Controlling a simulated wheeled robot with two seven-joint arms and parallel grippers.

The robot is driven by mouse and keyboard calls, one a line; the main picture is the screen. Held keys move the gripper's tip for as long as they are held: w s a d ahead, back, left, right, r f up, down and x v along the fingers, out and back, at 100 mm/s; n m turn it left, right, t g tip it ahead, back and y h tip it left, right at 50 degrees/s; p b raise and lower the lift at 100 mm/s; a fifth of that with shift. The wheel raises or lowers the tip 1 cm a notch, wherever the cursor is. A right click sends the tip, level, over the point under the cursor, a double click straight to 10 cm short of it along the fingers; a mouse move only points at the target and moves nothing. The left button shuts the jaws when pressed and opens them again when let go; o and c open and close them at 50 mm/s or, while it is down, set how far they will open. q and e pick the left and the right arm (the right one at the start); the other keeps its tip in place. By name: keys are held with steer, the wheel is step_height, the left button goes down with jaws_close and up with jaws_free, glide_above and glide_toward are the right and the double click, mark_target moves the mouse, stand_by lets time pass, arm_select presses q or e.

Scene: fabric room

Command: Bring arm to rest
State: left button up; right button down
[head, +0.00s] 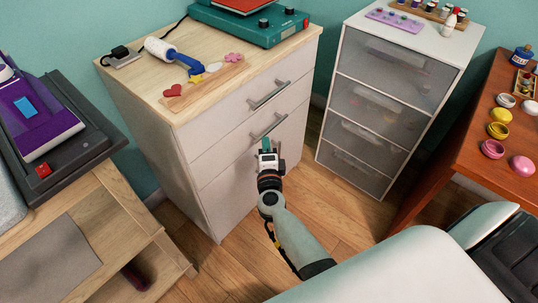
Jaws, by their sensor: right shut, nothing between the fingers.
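My right gripper (267,148) shows near the middle of the head view, at the end of my arm that reaches up from the bottom. It is shut and holds nothing. It is in front of the white drawer cabinet (205,172), just below the lower of two metal handles (268,127) in the picture. I cannot tell whether it touches the cabinet front. My left gripper is not in view.
A lint roller (160,48) and felt shapes (174,91) lie on the cabinet's wooden top, with a teal machine (245,22) behind. A drawer tower (385,100) stands right of it. A red-brown table (480,125) with small jars is at right; a wooden bench (115,215) is at left.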

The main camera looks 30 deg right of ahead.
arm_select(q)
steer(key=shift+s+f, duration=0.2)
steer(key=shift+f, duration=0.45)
arm_select(e)
steer(key=shift+v, duration=2.1)
